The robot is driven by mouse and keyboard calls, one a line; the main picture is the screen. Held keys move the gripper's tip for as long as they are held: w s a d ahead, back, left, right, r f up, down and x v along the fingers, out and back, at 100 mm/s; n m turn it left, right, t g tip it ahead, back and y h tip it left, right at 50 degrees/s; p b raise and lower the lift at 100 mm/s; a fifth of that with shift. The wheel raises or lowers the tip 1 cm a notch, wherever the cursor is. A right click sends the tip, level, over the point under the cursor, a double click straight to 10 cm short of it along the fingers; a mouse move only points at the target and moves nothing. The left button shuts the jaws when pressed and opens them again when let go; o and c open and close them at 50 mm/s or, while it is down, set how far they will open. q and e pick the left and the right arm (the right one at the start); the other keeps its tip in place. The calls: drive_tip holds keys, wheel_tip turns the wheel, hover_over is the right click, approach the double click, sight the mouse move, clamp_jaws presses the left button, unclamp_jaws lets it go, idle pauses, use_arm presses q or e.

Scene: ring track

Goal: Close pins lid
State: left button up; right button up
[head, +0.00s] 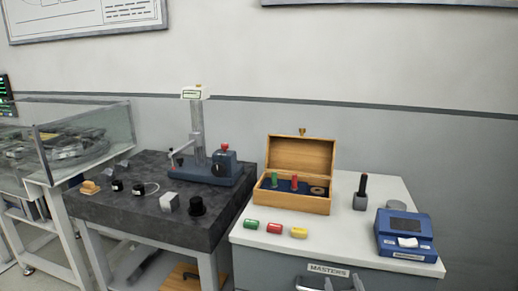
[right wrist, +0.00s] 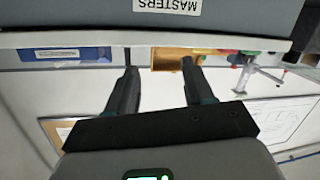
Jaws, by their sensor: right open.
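The wooden pins box (head: 295,204) stands on the white cabinet top with its hinged lid (head: 304,154) raised upright at the back. Inside the box, a green pin (head: 274,179) and a red pin (head: 294,183) stand in a dark insert beside a round tan piece. In the upside-down right wrist view, the right gripper (right wrist: 158,72) is open and empty. My left gripper is not in view.
Green, red and yellow cylinders (head: 274,228) lie in front of the box. A black-handled tool in a grey block (head: 361,195) and a blue device (head: 404,232) stand to its right. A dark stone table (head: 150,205) with a measuring stand (head: 198,140) is at the left.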

drive_tip(key=s+f+g+y, duration=0.1)
drive_tip(key=s+f+g, duration=0.25)
drive_tip(key=f, duration=0.65)
drive_tip(key=s+f+g+y, duration=0.1)
drive_tip(key=s+f+g, duration=0.25)
drive_tip(key=f, duration=0.65)
drive_tip(key=s+f+g+y, duration=0.15)
drive_tip(key=s+f, duration=0.25)
drive_tip(key=f, duration=0.6)
drive_tip(key=s+a+f+m+g+y, duration=0.1)
drive_tip(key=s+a+f+g, duration=0.2)
drive_tip(key=s, duration=0.4)
drive_tip(key=s+a+f+m+g+y, duration=0.1)
drive_tip(key=s+a+f+g+y, duration=0.1)
drive_tip(key=s+a+g, duration=0.3)
wheel_tip(320, 180, up, 13)
drive_tip(key=s+d+m+t+p, duration=0.1)
drive_tip(key=p, duration=1.2)
drive_tip(key=shift+s+d+p, duration=0.25)
drive_tip(key=shift+d+p, duration=0.05)
drive_tip(key=shift+d, duration=0.1)
